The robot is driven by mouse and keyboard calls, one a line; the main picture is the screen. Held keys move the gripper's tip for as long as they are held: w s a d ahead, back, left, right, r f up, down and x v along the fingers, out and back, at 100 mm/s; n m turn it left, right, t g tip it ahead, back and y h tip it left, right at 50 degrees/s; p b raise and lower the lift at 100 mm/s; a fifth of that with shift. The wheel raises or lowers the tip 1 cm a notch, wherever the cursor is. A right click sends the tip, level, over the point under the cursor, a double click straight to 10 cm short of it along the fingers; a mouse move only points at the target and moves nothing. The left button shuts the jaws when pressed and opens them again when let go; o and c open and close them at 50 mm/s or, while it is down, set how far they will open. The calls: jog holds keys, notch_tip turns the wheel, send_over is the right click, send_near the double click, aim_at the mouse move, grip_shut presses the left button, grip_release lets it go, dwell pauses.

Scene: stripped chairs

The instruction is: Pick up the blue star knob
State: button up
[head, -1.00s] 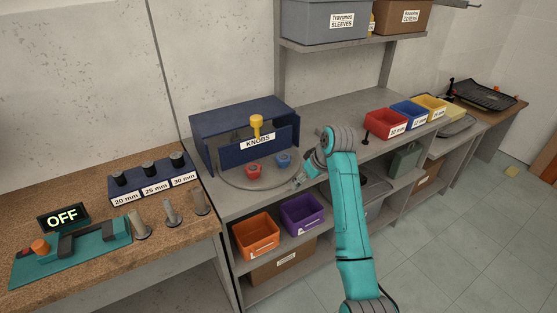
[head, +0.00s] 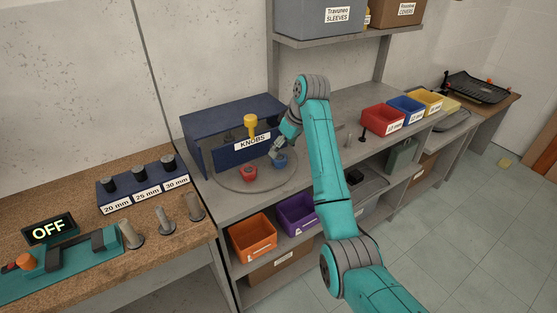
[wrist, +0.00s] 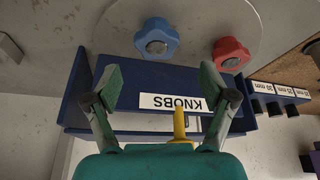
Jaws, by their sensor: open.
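The blue star knob (head: 280,161) lies on a round grey turntable (head: 232,184) in front of the navy KNOBS box. In the wrist view the blue knob (wrist: 157,40) shows its grey metal centre, above and beyond the gap between my fingertips. My gripper (head: 274,153) is open and empty, just above and beside the blue knob in the head view. In the wrist view its two fingers (wrist: 161,80) are spread wide, with nothing between them in contact. My gripper partly covers the knob's upper edge in the head view.
A red star knob (head: 249,174) lies close to the blue one on the turntable. Red, blue and yellow bins (head: 383,119) stand to the right. Shelf space between is mostly clear.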

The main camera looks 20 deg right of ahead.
aim_at(280, 157)
jog(key=shift+d+x, duration=0.15)
jog(key=shift+x, duration=1.45)
jog(key=shift+d+x, duration=0.15)
jog(key=shift+x, duration=1.5)
jog(key=shift+s+f, duration=0.1)
jog(key=c, duration=1.3)
